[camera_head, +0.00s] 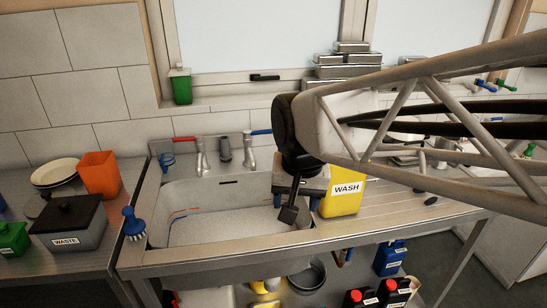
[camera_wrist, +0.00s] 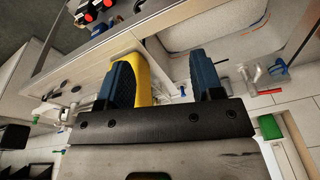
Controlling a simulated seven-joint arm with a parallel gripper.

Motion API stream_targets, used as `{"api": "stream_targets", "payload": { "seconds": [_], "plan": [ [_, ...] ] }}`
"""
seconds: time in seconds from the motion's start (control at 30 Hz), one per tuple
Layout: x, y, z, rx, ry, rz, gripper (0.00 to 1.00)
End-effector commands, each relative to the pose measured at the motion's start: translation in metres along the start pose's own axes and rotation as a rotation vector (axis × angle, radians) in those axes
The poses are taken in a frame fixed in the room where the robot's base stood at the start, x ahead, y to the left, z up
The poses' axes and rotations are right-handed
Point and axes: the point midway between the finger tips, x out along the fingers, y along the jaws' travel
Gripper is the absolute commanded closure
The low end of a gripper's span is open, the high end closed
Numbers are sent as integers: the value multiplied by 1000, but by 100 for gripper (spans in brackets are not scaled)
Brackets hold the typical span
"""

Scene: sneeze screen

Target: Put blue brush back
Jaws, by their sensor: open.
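A blue brush (camera_head: 133,222) with a round knob and pale bristles rests at the left end of the sink, by the counter edge, in the head view. It cannot be made out in the wrist view. My gripper (camera_head: 301,203) hangs over the right part of the sink, well to the right of the brush, beside the yellow WASH container (camera_head: 343,196). In the wrist view my gripper (camera_wrist: 160,75) has its two blue fingers wide apart with nothing held between them. The yellow container (camera_wrist: 147,75) shows partly behind the left finger there.
The sink (camera_head: 215,233) has taps at its back. A grey WASTE box (camera_head: 68,226), an orange bin (camera_head: 99,174) and plates (camera_head: 54,172) stand on the left counter. A small blue item (camera_head: 166,158) is by the taps. Small green and blue items (camera_head: 507,86) are at the far right wall.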

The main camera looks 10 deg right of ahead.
Motion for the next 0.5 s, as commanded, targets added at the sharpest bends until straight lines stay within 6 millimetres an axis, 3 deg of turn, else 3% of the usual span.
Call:
{"api": "stream_targets", "payload": {
  "seconds": [0.03,0.2,0.5],
  "plan": [
    [0,15,12,-28,9,2,40],
    [4,50,47,-142,34,9,40],
    [11,75,76,-239,51,20,40]
  ]
}}
